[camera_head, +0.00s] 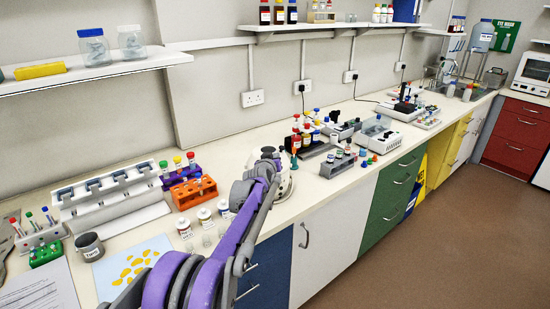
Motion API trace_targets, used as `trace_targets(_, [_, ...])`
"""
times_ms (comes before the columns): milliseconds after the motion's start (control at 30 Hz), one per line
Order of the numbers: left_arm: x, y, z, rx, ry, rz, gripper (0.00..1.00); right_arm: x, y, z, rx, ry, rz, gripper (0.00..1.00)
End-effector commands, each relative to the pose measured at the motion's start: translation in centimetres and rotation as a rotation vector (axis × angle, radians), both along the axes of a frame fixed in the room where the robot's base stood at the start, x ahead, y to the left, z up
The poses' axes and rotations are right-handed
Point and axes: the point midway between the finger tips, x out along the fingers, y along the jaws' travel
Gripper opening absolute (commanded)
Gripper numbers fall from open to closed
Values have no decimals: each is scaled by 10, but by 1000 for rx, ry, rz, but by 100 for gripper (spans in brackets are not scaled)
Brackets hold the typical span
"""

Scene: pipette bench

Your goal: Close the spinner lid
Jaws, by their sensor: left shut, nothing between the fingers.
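A small round white device (287,183), which looks like the spinner, stands on the bench near its front edge. My left arm reaches up from the bottom of the head view and covers most of it. My left gripper (268,154) is at the device's top left, shut with nothing in it. I cannot tell whether it touches the device. The lid is hidden behind the gripper and arm, so its position cannot be made out. My right gripper is not in view.
An orange rack (193,193) and white bottles (205,217) stand left of the device. A dark rack of bottles (307,140) stands behind and right. Bare bench (240,150) lies behind the gripper.

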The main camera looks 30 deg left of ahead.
Motion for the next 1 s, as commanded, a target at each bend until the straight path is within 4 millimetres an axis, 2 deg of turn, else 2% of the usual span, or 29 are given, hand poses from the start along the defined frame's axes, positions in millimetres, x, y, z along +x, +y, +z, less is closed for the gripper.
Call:
trace_targets(133, [0,-1,-1,-2,5,-3,0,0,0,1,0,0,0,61])
trace_targets(233, [0,-2,7,-3,2,-4,0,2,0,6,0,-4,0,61])
trace_targets(433, [3,-1,52,0,-6,-3,0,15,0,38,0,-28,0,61])
trace_targets(533, [-20,-9,47,0,0,-3,0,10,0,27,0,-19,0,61])
trace_targets(700, [-52,-20,53,-1,0,-3,0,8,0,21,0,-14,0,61])
trace_targets(833, [-72,-28,58,0,0,-3,0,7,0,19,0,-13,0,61])
trace_targets(1000, [-86,-33,63,0,-1,-3,0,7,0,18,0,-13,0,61])
